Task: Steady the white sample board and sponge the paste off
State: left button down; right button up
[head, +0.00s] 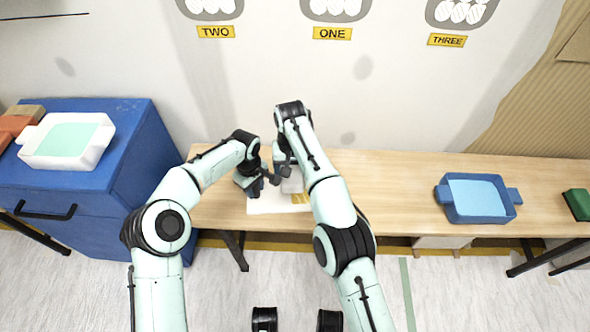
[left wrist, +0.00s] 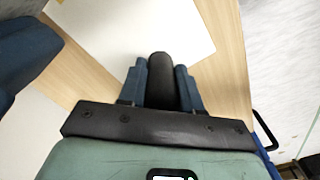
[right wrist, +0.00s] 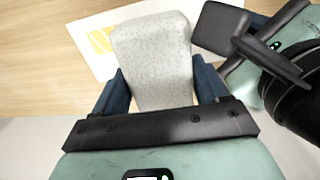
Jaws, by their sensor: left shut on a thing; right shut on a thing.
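The white sample board (head: 265,204) lies flat on the wooden table. It also shows in the left wrist view (left wrist: 140,25) and the right wrist view (right wrist: 88,35). Yellow paste (right wrist: 103,40) shows on it beside the sponge. My right gripper (head: 288,172) is shut on a pale grey speckled sponge (right wrist: 152,55), held over the board; contact cannot be told. My left gripper (head: 255,186) is shut on a black handled tool (left wrist: 160,80) at the board's left side. Its dark flat head (right wrist: 218,28) shows close to the sponge; whether it presses the board is unclear.
A blue tray (head: 447,212) stands on the table (head: 400,185) to the right, with a green block (head: 578,203) beyond it. A white tray (head: 104,128) sits on the blue cabinet (head: 140,135) at left. The table between board and blue tray is clear.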

pick_arm(q)
jog(key=shift+s+d+f, duration=0.15)
jog(key=shift+s+f, duration=0.05)
jog(key=shift+f, duration=0.05)
pick_arm(e)
jog(key=shift+f, duration=3.25)
jog(key=shift+d, duration=0.1)
